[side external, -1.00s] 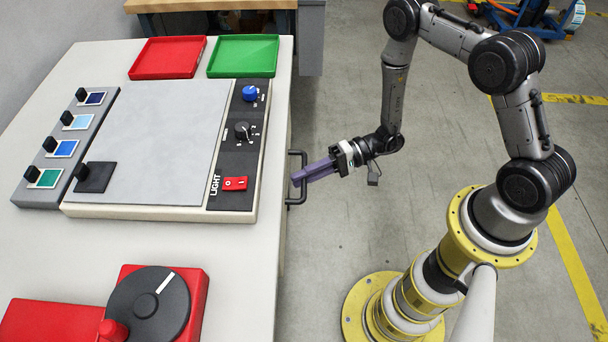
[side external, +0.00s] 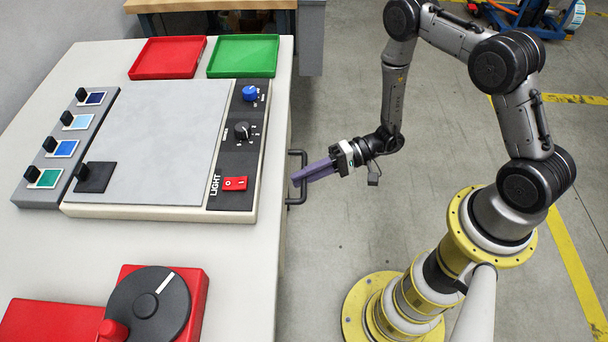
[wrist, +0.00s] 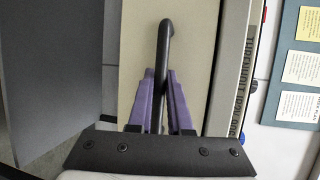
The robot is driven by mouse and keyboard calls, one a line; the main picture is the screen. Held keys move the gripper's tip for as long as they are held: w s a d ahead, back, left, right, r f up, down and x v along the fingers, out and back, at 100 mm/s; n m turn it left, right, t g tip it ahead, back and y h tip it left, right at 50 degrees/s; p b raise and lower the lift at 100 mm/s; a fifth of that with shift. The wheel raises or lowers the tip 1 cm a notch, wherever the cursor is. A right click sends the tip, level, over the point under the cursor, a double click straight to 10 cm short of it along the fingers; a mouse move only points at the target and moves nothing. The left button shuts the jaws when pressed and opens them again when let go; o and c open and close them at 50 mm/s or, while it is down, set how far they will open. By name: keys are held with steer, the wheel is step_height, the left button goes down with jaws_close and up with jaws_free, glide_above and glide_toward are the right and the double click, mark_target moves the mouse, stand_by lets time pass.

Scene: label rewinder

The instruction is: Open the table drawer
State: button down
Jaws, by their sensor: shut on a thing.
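The drawer's black bar handle (side external: 301,160) stands out from the right side of the light table. It also shows in the wrist view (wrist: 164,45), running between the purple fingers. My gripper (side external: 298,176) is shut on the handle, one finger on each side of it. In the wrist view my gripper (wrist: 160,78) has the bar between its fingertips. The pale drawer front (wrist: 140,40) shows behind the handle in the wrist view. The drawer front is hidden under the table edge in the side view, and I see no clear gap there.
The tabletop (side external: 60,240) holds a panel with a grey plate (side external: 160,140), a red tray (side external: 168,58), a green tray (side external: 243,56) and a red box with a black dial (side external: 148,305). The floor (side external: 325,260) right of the table is clear up to my base.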

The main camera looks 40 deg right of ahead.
steer(key=s+d, duration=1.7)
steer(key=c, duration=0.8)
jaws_free()
steer(key=shift+c, duration=0.2)
